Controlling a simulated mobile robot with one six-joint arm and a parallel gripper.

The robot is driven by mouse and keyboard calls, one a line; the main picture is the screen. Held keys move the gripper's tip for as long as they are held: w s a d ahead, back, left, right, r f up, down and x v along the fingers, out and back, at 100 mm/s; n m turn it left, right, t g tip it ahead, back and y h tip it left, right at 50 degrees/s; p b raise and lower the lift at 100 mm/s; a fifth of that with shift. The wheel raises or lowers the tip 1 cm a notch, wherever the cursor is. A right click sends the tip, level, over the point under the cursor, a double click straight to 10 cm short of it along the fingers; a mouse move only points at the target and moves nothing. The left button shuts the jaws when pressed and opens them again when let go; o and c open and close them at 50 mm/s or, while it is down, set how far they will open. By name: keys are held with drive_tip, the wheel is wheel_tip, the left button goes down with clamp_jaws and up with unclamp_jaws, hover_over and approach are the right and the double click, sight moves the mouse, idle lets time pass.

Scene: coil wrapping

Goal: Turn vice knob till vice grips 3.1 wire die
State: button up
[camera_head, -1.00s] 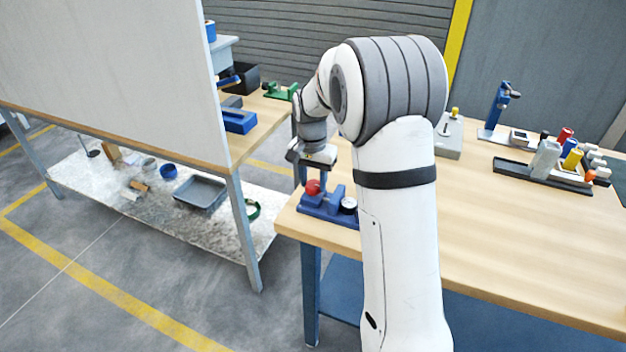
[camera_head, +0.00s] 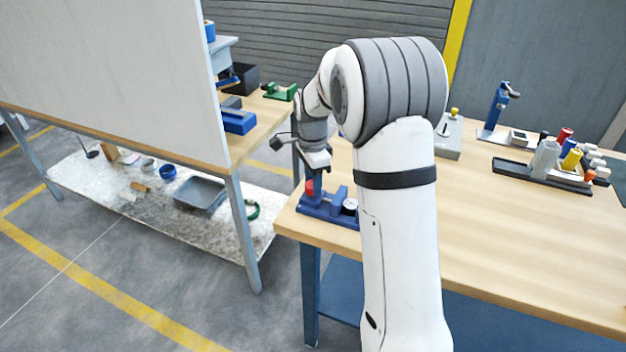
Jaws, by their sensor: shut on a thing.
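The blue vice (camera_head: 322,208) sits on the left front corner of the wooden workbench (camera_head: 510,250). Its red knob (camera_head: 310,187) is at the vice's left end. My gripper (camera_head: 310,182) points down at the knob and is shut on it, with the fingers covering part of it. A round white-faced part (camera_head: 350,204) shows at the vice's right end, next to my arm. I cannot make out the wire die or the vice's jaw gap at this size.
My arm hides part of the bench. A black tray (camera_head: 525,174) with coloured cylinders, a blue stand (camera_head: 495,110) and a grey box (camera_head: 450,140) stand farther back. Another table with a tall white panel (camera_head: 110,70) is at the left. The bench's middle is clear.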

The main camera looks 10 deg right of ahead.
drive_tip(key=shift+m, duration=0.3)
idle(0.4)
drive_tip(key=o, duration=1)
wheel_tip(320, 180, up, 8)
drive_tip(key=shift+w+f, duration=0.15)
drive_tip(key=shift+f, duration=0.1)
drive_tip(key=shift+r, duration=0.15)
